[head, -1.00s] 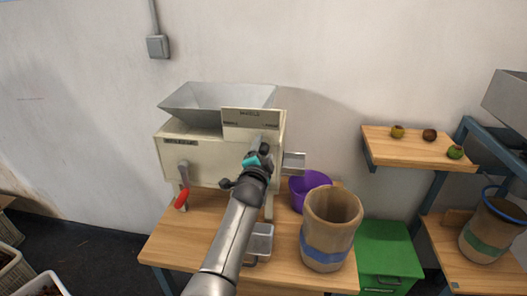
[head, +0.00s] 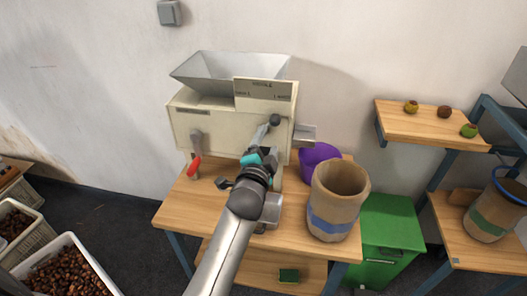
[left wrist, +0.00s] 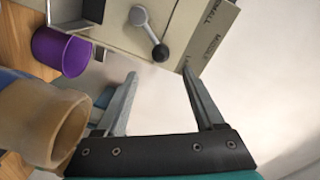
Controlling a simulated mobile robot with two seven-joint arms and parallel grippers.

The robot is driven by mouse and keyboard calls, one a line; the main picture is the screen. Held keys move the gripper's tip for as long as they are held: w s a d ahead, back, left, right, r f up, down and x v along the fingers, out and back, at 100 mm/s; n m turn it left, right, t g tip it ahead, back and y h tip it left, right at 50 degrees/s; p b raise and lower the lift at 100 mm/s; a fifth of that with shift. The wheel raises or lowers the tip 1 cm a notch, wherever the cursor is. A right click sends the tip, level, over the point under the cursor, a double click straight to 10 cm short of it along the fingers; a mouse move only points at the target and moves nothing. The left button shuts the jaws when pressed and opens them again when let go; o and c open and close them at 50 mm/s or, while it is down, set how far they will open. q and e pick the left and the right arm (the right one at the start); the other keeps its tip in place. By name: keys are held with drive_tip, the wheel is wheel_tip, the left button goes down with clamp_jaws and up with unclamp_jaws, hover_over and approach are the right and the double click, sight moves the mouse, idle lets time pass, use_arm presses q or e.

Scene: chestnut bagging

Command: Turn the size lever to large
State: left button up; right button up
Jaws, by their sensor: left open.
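The cream machine (head: 222,128) stands on the wooden table, with a label plate (head: 264,97) at its upper front. The size lever (head: 275,119) has a dark ball knob and points up, leaning slightly right below the plate. In the left wrist view the lever (left wrist: 160,52) shows clearly beside the plate (left wrist: 212,38), which reads SMALL and MIDDLE; the third word is cut off. My left gripper (head: 264,144) is in front of the machine, just below the knob. In the left wrist view its open fingers (left wrist: 158,74) are empty, with the knob just beyond the tips.
A green bin (head: 388,240) stands at the table's right. Chestnut crates (head: 68,245) are on the floor at left.

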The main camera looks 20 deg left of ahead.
use_arm(q)
drive_tip(key=shift+v, duration=2.15)
drive_tip(key=s+d+f+n+g+h+b, duration=0.15)
drive_tip(key=s+f, duration=0.25)
drive_tip(key=f, duration=0.8)
drive_tip(key=s+d+f+g+h+b, duration=0.1)
drive_tip(key=s+d+f+g+b, duration=0.2)
drive_tip(key=f, duration=1)
drive_tip(key=s+d+f+n+g+h+b, duration=0.1)
drive_tip(key=s+f+g, duration=0.35)
drive_tip(key=f, duration=0.75)
drive_tip(key=s+f+n+g+b, duration=0.1)
drive_tip(key=s+f+g+b, duration=0.1)
drive_tip(key=s+f, duration=0.5)
drive_tip(key=s+a+f+n+g+b, duration=0.1)
drive_tip(key=s+f+n+g, duration=0.1)
drive_tip(key=s+f, duration=0.6)
drive_tip(key=s+a+f+n+g+b, duration=0.1)
drive_tip(key=s+f, duration=0.6)
drive_tip(key=s, duration=1.1)
drive_tip(key=shift+s+f+n+g+b, duration=0.35)
drive_tip(key=shift+n+g+b, duration=0.2)
drive_tip(key=shift+g+b, duration=0.25)
drive_tip(key=shift+s+a, duration=0.1)
drive_tip(key=shift+s, duration=0.3)
drive_tip(key=shift+c, duration=0.2)
